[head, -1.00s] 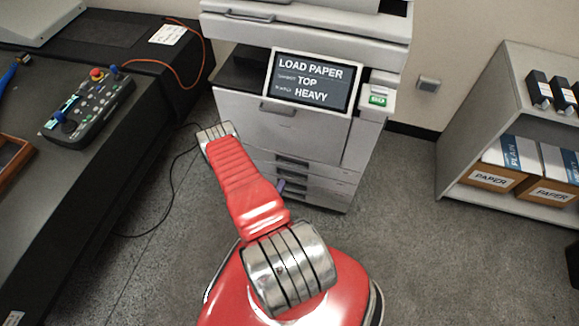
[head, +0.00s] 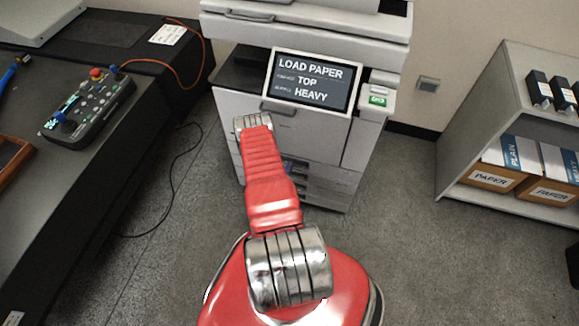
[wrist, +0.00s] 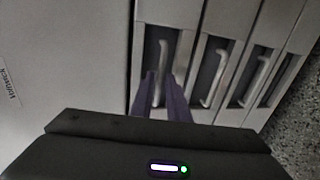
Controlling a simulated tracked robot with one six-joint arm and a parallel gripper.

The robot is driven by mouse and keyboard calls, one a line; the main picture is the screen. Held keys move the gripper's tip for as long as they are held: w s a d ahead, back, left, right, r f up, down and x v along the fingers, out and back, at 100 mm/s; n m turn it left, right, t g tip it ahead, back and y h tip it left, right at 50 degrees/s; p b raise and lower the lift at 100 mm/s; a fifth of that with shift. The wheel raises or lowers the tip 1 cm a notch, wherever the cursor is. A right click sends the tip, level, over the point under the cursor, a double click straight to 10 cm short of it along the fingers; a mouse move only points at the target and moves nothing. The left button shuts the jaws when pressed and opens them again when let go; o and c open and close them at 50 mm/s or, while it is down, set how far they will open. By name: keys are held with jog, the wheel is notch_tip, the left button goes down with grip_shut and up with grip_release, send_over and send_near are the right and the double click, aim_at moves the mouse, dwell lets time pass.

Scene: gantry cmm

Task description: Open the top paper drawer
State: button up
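The printer (head: 310,128) stands ahead with a stack of paper drawers low on its front. Its screen (head: 313,82) reads LOAD PAPER, TOP, HEAVY. In the wrist view, turned sideways, the drawers run left to right; the top drawer's pale bar handle (wrist: 163,55) is leftmost, beside the large front panel. The drawers look shut. My gripper (wrist: 161,80) has its two purple fingers apart, tips at the top drawer's handle, which appears to lie between them. I cannot tell whether they touch it. In the head view my arm hides most of the gripper and part of the drawers.
Several other drawer handles (wrist: 214,76) lie to the right in the wrist view. A dark table (head: 100,160) with a control box (head: 88,108) stands left. A shelf (head: 470,130) with paper boxes (head: 493,178) stands right. The floor between is mostly clear, with a black cable at left.

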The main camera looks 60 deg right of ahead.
jog(key=shift+x, duration=1.2)
jog(key=shift+c, duration=0.4)
grip_shut()
jog(key=shift+a+f, duration=0.15)
jog(key=shift+s+a, duration=0.1)
jog(key=shift+a, duration=0.15)
